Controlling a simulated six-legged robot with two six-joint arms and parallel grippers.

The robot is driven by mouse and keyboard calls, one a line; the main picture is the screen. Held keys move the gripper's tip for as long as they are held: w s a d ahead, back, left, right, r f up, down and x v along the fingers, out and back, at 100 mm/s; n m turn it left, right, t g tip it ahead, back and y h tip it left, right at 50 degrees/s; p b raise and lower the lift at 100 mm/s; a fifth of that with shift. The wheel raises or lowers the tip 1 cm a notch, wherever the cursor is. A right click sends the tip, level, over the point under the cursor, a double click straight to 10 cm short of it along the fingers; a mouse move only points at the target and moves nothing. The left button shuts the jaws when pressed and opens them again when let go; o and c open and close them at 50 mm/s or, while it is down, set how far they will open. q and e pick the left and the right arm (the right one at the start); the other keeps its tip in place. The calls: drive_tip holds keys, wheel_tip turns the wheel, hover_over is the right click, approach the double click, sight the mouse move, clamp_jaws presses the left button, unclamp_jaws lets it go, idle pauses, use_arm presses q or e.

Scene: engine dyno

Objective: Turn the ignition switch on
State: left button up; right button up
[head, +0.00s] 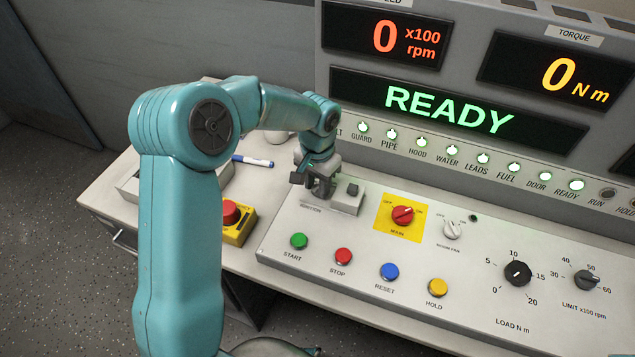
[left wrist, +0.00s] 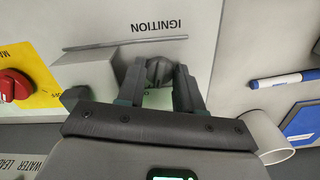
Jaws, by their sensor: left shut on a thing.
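The ignition switch is a dark grey knob (left wrist: 159,70) on the light grey console, beside its printed IGNITION label. My left gripper (left wrist: 158,88) has its two fingers on either side of this knob and is shut on it. In the head view my left gripper (head: 318,186) reaches down onto the back left of the console and mostly hides the knob. The knob's exact turn position is hard to tell. My right gripper is not in view.
A grey block (head: 347,198) stands right beside the ignition switch. The red MAIN knob (head: 402,215) on its yellow plate is further right. A red emergency button (head: 231,213) and a blue-white marker (head: 252,161) lie to the left. The display (head: 450,110) reads READY.

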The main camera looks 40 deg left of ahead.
sight(316, 188)
use_arm(q)
drive_tip(key=shift+m, duration=1.3)
drive_tip(key=o, duration=0.7)
drive_tip(key=shift+o, duration=0.2)
wheel_tip(316, 188, up, 16)
drive_tip(key=shift+r+p, duration=0.2)
drive_tip(key=shift+p, duration=0.15)
drive_tip(key=shift+s, duration=0.1)
